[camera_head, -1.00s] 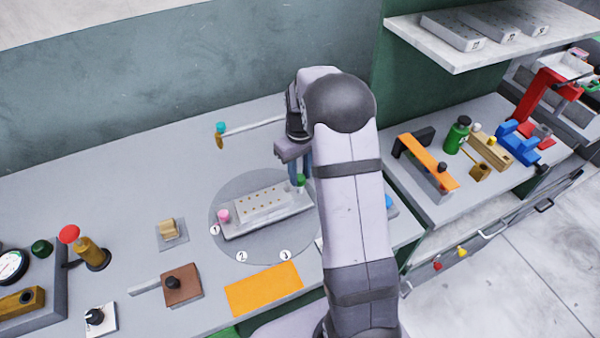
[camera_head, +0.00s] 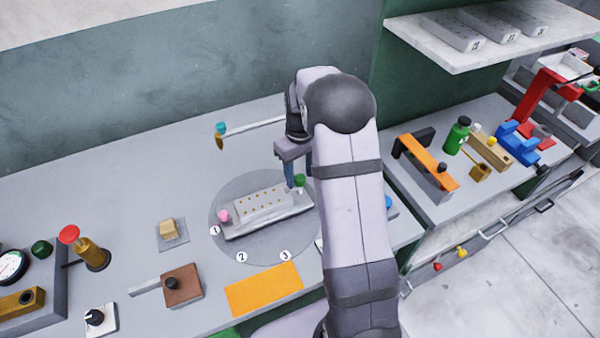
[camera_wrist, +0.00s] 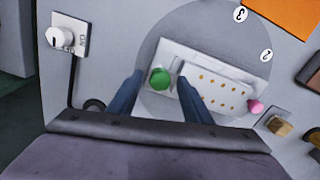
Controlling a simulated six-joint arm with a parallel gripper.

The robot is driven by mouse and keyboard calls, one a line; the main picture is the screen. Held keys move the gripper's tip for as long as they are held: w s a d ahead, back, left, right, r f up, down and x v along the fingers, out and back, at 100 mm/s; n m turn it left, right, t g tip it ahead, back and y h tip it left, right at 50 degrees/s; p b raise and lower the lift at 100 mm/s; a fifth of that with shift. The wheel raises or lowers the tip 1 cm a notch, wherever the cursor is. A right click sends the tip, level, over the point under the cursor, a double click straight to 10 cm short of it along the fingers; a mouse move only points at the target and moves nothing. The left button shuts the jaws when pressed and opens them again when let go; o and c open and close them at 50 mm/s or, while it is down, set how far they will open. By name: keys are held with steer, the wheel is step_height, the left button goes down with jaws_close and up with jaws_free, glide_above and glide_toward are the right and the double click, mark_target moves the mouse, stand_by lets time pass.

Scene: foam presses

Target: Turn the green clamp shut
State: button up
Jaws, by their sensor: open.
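The green clamp (camera_head: 299,180) is a round knob at the right end of a grey mould block (camera_head: 262,205) with rows of small holes. A pink knob (camera_head: 224,215) is at the block's other end. In the wrist view the green clamp (camera_wrist: 160,79) shows between the two blue fingers, just beyond their tips. My gripper (camera_wrist: 158,82) is open and empty. In the head view my gripper (camera_head: 297,172) is over the right end of the block, partly hidden by my arm. I cannot tell whether the fingers touch the clamp.
The block sits on a round grey plate (camera_head: 240,248) marked with numbers. An orange mat (camera_head: 263,289) and a brown block with a black knob (camera_head: 182,286) lie in front. A white dial (camera_wrist: 67,36) stands beside the plate. A rod with a teal tip (camera_head: 221,128) is behind.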

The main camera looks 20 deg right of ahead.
mark_target(300, 177)
steer(key=shift+r+b, duration=1.15)
steer(key=shift+r, duration=2.55)
